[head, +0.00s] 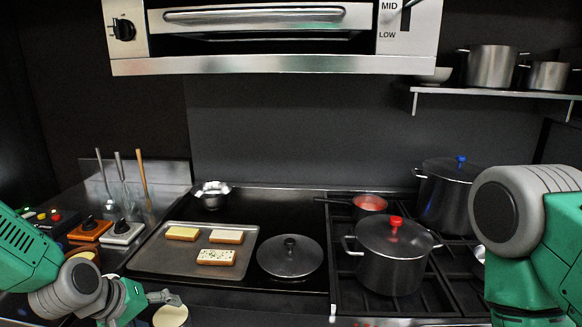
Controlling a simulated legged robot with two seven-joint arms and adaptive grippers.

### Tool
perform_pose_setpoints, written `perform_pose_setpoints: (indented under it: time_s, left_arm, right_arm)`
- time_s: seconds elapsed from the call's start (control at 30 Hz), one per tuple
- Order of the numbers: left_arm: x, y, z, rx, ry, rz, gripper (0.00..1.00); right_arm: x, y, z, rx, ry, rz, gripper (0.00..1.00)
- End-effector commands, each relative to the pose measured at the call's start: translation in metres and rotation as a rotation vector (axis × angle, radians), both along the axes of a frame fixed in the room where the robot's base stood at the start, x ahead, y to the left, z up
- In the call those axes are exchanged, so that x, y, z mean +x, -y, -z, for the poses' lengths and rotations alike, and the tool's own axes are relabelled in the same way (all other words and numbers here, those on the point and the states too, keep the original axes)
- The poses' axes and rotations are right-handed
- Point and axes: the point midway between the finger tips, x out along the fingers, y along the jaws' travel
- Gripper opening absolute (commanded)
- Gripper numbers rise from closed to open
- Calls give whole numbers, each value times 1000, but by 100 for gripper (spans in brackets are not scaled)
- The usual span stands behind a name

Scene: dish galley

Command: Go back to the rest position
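My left arm comes in at the lower left. Its gripper (160,299) is over the counter's front edge, just in front of the baking tray. I cannot make out whether its fingers are apart, and I see nothing clearly held. A pale round thing (171,316) shows just below it, cut off by the frame. My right arm fills the right edge in front of the stove; its gripper is out of view.
The tray (147,262) bears three bread slices with toppings. A lid (290,257) lies on the black cooktop, near a steel bowl (212,194). A red-knobbed pot (391,254), a saucepan (370,204) and a blue-knobbed pot (447,195) stand right. An oven (270,66) hangs above.

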Motion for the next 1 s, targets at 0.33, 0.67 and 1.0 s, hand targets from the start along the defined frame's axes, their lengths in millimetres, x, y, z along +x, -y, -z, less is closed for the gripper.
perform_pose_setpoints:
  time_s: [0.33,0.67,1.0]
  left_arm:
    - [-203,1,147,294,-285,288,62]
    - [-340,-21,184,462,-443,540,62]
    - [-320,-13,260,485,-396,573,62]
  right_arm:
    - [0,0,0,0,0,0,100]
    - [0,0,9,0,0,0,100]
    - [0,0,89,0,0,0,100]
